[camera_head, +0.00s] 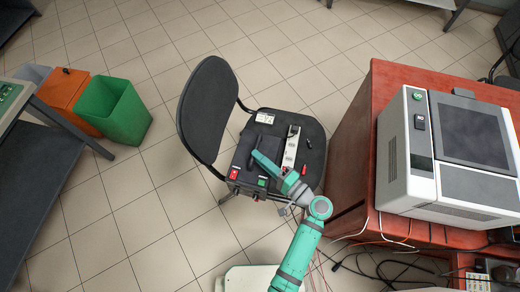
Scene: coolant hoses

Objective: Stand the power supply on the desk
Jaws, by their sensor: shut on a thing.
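The power supply (243,160) is a dark box with a pale label, a red part and a green part on its near side. It is over the seat of the black chair (203,110); whether it rests on the seat or is just lifted I cannot tell. My gripper (257,154), at the end of my teal arm, is over the box and shut on it. My arm hides part of the box and the exact grip. The desk (345,150) is reddish-brown wood and stands to the right of the chair.
A large grey-white machine (455,195) with a dark panel takes up much of the desk. A white power strip (291,147) and small red items are on the seat. Cables (385,262) tangle at the near desk side. Green (115,110) and orange (72,97) bins stand left.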

